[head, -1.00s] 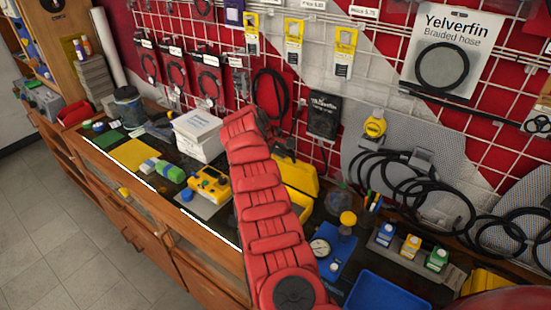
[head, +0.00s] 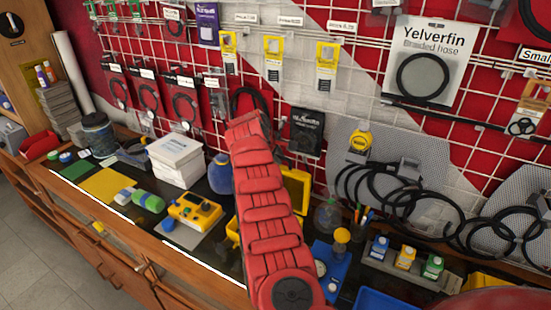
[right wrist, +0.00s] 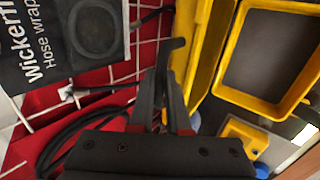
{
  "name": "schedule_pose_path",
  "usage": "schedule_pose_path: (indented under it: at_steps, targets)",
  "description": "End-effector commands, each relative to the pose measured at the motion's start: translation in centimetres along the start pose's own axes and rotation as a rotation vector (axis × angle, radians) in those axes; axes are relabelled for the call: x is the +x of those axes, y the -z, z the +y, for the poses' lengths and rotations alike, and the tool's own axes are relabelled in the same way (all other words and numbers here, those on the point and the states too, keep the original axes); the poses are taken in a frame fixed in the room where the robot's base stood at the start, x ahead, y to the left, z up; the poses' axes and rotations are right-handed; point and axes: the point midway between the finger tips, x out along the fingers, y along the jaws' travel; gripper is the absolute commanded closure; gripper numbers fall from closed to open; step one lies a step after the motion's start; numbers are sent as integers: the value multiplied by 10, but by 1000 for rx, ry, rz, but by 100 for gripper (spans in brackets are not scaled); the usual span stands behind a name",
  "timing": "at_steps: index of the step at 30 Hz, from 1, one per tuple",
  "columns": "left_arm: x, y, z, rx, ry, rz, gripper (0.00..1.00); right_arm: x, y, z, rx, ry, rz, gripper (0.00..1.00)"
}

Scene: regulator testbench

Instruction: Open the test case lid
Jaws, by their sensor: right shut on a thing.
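The yellow test case (head: 297,188) stands on the bench in the head view, partly hidden behind my red right arm. Its lid stands raised at the back, and a yellow part of the case shows left of the arm. In the right wrist view the case's open, hollow body (right wrist: 222,85) is at the right, with the yellow lid (right wrist: 207,35) beside it. My right gripper (right wrist: 168,105) is shut on a dark piece at the lid's edge, seemingly its handle (right wrist: 172,55). In the head view my arm hides the fingers. My left gripper is not in view.
A yellow device (head: 194,212) and white boxes (head: 177,160) are left of the case. A blue mat with a gauge (head: 328,268) and small bottles (head: 405,258) are to the right. A wire-grid wall with hanging packages (head: 306,132) rises close behind.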

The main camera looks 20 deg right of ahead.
Motion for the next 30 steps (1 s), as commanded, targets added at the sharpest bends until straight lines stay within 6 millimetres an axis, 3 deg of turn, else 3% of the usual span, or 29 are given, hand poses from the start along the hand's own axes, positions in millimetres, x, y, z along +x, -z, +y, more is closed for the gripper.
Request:
schedule_pose_path:
  at_steps: [5,6,8,20,26,30]
  targets:
    - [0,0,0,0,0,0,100,1,-1,-1,0,2,-2,100]
    - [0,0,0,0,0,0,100,1,-1,-1,0,2,-2,84]
    - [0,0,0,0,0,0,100,1,0,-1,0,2,-2,73]
    - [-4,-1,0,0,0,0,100,-5,1,-1,1,-2,0,73]
    - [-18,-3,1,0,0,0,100,-32,2,-2,-1,-5,3,73]
    - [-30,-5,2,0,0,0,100,-63,2,-2,1,-6,5,73]
